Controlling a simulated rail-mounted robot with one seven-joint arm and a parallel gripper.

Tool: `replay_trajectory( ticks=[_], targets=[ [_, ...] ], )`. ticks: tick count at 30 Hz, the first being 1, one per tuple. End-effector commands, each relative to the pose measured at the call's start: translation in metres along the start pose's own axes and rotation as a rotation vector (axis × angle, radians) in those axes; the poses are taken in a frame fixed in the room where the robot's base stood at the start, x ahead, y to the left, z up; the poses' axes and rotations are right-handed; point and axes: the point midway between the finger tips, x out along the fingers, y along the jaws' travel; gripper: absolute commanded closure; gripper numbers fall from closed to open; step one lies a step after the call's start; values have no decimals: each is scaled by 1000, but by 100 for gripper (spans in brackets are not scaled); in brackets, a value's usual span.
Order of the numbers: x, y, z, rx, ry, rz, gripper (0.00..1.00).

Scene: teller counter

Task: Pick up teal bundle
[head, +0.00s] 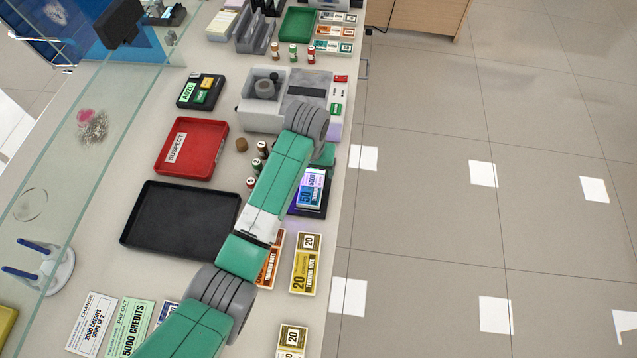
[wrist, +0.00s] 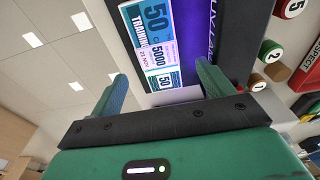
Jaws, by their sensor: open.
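The teal bundle (head: 312,188) is a banknote stack with a 50 on it, in teal, blue and white. It lies on a dark purple-lit pad (head: 321,211) near the counter's right edge. In the wrist view the bundle (wrist: 157,42) lies ahead of my gripper (wrist: 163,84), roughly between the lines of its two fingers. The fingers are spread, with nothing between them that I can make out. The bundle's near end is close to the fingertips; contact cannot be told. In the head view my arm covers most of the gripper.
A black tray (head: 180,222) and red suspect tray (head: 187,150) lie left of my arm. Small numbered rolls (head: 262,148) stand close to the pad. A grey machine (head: 262,118) is behind. Orange (head: 273,262) and yellow 20 bundles (head: 306,264) lie in front. Open floor is right.

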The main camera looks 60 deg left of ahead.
Motion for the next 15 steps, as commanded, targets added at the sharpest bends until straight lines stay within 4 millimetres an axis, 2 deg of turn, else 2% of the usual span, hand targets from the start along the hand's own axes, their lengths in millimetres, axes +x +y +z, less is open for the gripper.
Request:
replay_trajectory(
  ticks=[4,11,15],
  targets=[
    [10,0,2,1,1,0,20],
    [50,0,6,2,2,-1,20],
    [51,0,6,2,3,1,20]
  ],
)
